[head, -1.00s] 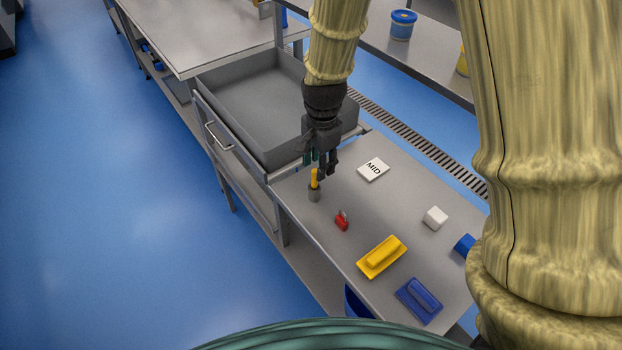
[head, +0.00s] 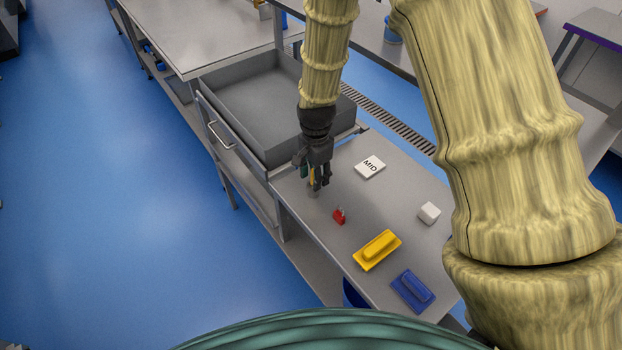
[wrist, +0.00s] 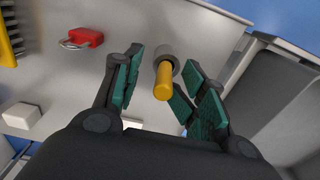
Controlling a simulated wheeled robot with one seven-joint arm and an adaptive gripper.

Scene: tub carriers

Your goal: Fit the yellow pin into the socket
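The yellow pin (wrist: 163,82) stands upright with its lower end inside a short grey cylinder, seemingly the socket (wrist: 164,54), in the wrist view. How deep it sits is hidden. In the head view the grey cylinder (head: 313,193) is on the near-left part of the bench, and only a sliver of the pin (head: 311,175) shows behind my fingers. My gripper (head: 319,184) points down over them. In the wrist view its green-padded fingers (wrist: 163,90) are apart on either side of the pin, with a visible gap on the left.
A red padlock (head: 339,216) lies close by. A white MID block (head: 370,167), a white cube (head: 429,212), a yellow float-like block (head: 377,250) and a blue one (head: 413,291) are on the bench. A grey tub (head: 283,155) stands behind my gripper.

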